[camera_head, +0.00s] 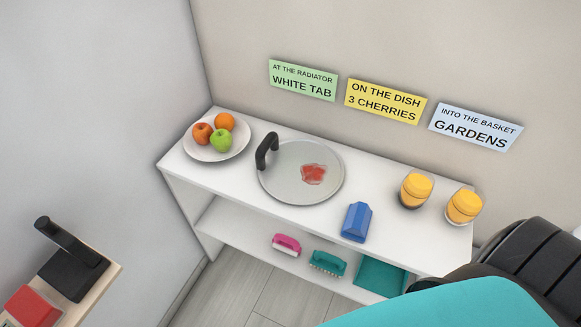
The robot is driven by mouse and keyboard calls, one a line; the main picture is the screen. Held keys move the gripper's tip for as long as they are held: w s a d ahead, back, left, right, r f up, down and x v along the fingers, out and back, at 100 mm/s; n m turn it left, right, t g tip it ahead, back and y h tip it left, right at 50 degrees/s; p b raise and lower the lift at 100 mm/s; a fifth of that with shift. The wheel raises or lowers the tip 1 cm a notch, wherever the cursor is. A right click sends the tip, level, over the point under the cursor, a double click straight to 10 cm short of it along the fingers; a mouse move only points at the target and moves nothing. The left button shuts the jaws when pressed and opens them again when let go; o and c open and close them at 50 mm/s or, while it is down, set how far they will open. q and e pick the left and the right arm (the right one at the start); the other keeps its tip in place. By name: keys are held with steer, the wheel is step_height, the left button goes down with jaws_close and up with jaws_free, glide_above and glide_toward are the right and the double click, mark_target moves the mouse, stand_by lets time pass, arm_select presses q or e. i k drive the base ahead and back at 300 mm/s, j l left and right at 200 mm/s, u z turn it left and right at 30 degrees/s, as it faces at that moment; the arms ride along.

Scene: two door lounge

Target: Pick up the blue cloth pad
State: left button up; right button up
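A blue pad (357,221), block-like with a sloped, faceted top, lies on the white shelf top near its front edge. It stands right of a round grey dish (286,190) and clear of other things. The dish has a red stain (313,174) on it, and a black upright handle (266,150) at its left rim. Neither of my grippers shows in this view.
The white shelf unit (234,195) also bears a fruit plate (216,154) and two yellow-topped jars (415,189). Below are a pink brush (286,244), a teal brush (327,262) and a teal tray-like thing (382,277). A wooden surface (101,277) is at left.

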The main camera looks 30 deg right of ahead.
mark_target(357, 220)
steer(key=z, duration=1.45)
steer(key=i+j+z, duration=0.1)
steer(key=j+z, duration=0.2)
